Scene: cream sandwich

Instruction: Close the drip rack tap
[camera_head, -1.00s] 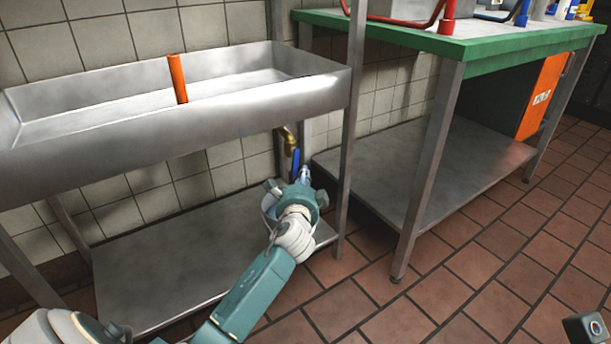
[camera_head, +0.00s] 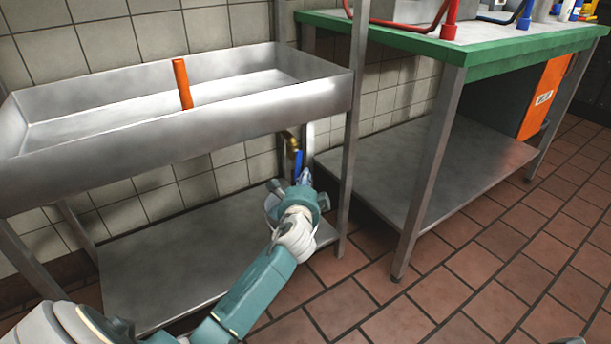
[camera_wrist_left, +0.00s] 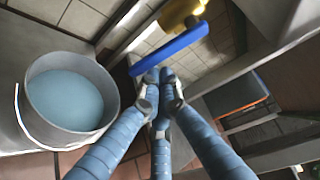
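The drip rack tap is a brass fitting (camera_head: 290,142) low behind the metal drip rack (camera_head: 200,128), with a blue lever (camera_head: 297,162). In the left wrist view the yellow brass body (camera_wrist_left: 181,13) is at the top. The blue lever (camera_wrist_left: 168,48) there runs slantwise just beyond my fingertips. My left gripper (camera_head: 304,178) is under the rack's right end, close to the lever. In the left wrist view its blue fingers (camera_wrist_left: 158,76) come together at the tips, with nothing seen between them. Whether the tips touch the lever is unclear.
A grey bucket (camera_wrist_left: 108,118) of bluish liquid stands left of my fingers in the left wrist view. The rack has a lower shelf (camera_head: 165,260) and a right leg (camera_head: 348,170) near my gripper. A green-topped table (camera_head: 480,45) stands to the right.

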